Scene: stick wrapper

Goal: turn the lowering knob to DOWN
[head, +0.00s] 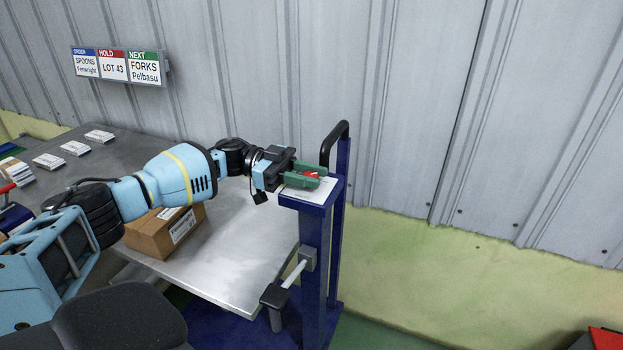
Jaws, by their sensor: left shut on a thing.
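The lowering knob (311,174) is a small red piece on the white top plate (318,194) of a dark blue post (315,235). My left gripper (307,175), with green fingers, reaches in from the left over the plate and is shut on the red knob. The fingers hide most of the knob, and I cannot read its marking or which way it points. My right gripper is not in view.
A black handle bar (336,140) rises just behind the post. A cardboard box (160,236) stands on the metal table (245,245). A signboard (117,66) hangs on the corrugated wall.

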